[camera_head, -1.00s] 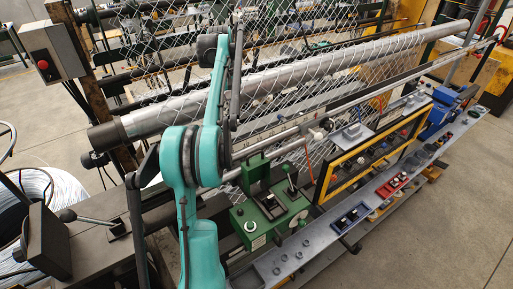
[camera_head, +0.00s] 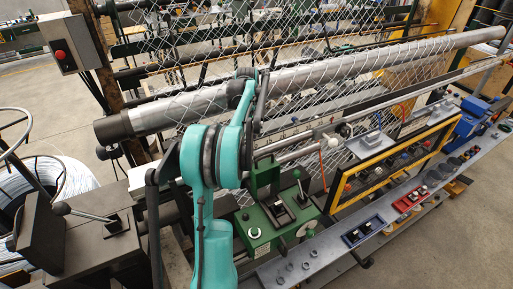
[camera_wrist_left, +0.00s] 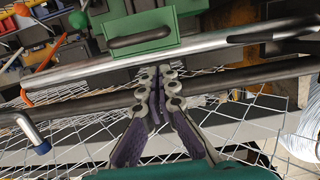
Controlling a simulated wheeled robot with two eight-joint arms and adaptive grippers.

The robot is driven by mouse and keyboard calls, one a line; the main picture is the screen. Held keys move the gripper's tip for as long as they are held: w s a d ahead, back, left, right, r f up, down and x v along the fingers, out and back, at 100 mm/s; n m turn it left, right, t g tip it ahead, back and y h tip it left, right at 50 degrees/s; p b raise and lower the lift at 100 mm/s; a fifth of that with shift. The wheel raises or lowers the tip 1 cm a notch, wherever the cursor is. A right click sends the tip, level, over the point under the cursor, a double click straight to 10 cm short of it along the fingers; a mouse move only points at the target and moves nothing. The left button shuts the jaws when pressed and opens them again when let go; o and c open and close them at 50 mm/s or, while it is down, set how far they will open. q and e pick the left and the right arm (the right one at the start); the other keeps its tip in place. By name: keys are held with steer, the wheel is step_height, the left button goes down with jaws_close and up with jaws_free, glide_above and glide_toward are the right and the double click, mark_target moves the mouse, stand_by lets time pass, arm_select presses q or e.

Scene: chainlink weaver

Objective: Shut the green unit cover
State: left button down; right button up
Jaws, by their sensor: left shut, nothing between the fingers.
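The green unit (camera_head: 262,228) sits on the machine bed in the head view, with black controls on top. A green upright piece (camera_head: 263,172), apparently its cover, stands raised at its back. In the left wrist view a green panel with a dark bar handle (camera_wrist_left: 140,38) is at the top; I take it to be the cover. My left gripper (camera_wrist_left: 160,72) is shut and empty, pointing toward this panel with a visible gap. In the head view my teal left arm hides its gripper. My right gripper is in neither view.
A metal roller (camera_head: 300,88) and chainlink mesh (camera_head: 210,55) run behind the unit. A long rod (camera_wrist_left: 75,72) lies between my fingers and the panel in the wrist view. A yellow-framed panel (camera_head: 385,172) stands right of the unit, and a black lever (camera_head: 80,212) is at left.

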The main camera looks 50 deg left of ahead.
mark_target(260, 158)
arm_select(q)
steer(key=shift+s+d, duration=0.25)
steer(key=shift+d, duration=0.4)
steer(key=shift+s+d, duration=0.2)
steer(key=shift+d, duration=0.4)
steer(key=shift+w+a, duration=0.1)
steer(key=shift+s+d+r+y, duration=0.15)
steer(key=shift+d+y, duration=0.1)
steer(key=shift+d, duration=0.25)
steer(key=shift+s+d+r+y, duration=0.1)
steer(key=shift+s+d+y, duration=0.15)
steer(key=shift+d, duration=0.2)
steer(key=shift+s+d+r+y, duration=0.1)
steer(key=shift+d+y, duration=0.2)
steer(key=shift+d, duration=0.2)
steer(key=shift+w+a+f, duration=0.1)
steer(key=shift+a, duration=0.1)
step_height(260, 158, up, 12)
steer(key=shift+a, duration=0.15)
